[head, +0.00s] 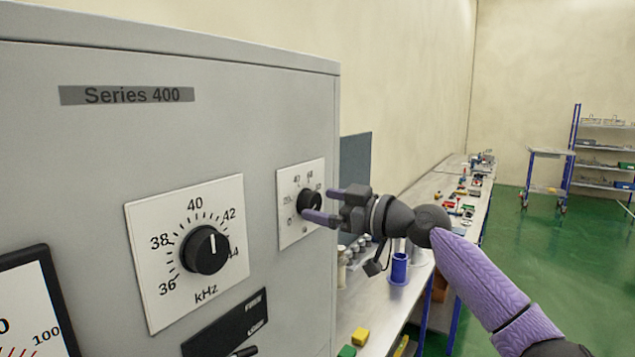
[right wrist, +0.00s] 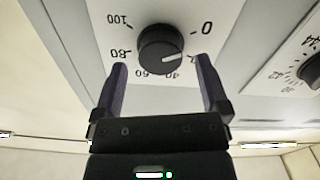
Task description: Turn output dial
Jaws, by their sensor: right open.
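The small black dial (head: 311,200) sits on a white scale plate (head: 287,178) at the right end of the grey cabinet's front. In the right wrist view the dial (right wrist: 158,46) appears upside down, with marks from 0 to 100. Its white pointer line points between 40 and 0, towards a number partly hidden by a finger. My right gripper (head: 318,204) is open at this dial. In the right wrist view its two fingers (right wrist: 159,66) stand apart, one to each side of the dial's near edge, not visibly gripping it. My left gripper is not in view.
A larger kHz dial (head: 206,250) is on the plate to the left, its pointer near 41. A dark switch panel (head: 226,327) lies below it. A long bench (head: 412,284) with small parts and a blue spool (head: 399,269) runs behind my right arm.

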